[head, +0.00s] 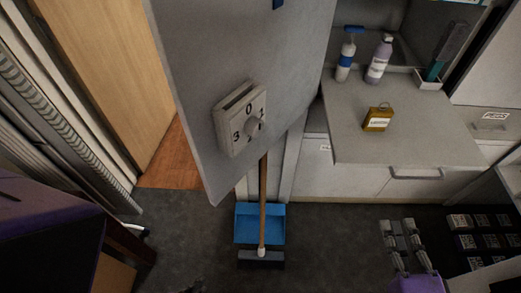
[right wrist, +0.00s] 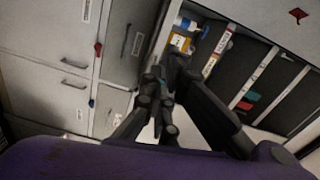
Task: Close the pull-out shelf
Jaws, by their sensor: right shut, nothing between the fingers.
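The pull-out shelf (head: 370,144) is a grey board in the head view, sticking out from the wall unit. A blue-topped bottle (head: 346,54), a lilac bottle (head: 377,60), a yellow padlock-like box (head: 377,118) and a white holder with a dark brush (head: 432,78) stand on it. A bar handle (head: 417,177) shows just below its front edge. My right gripper (head: 398,229) is in front of and below the shelf, apart from it in the picture, shut and empty. In the right wrist view its dark fingers (right wrist: 167,66) are together. My left gripper is not seen.
A large grey panel (head: 235,60) with a numbered dial box (head: 241,118) hangs close at the upper middle. A blue dustpan (head: 260,222) and broom (head: 262,259) stand on the dark floor. Small dark boxes (head: 468,241) sit at the lower right. Floor between is free.

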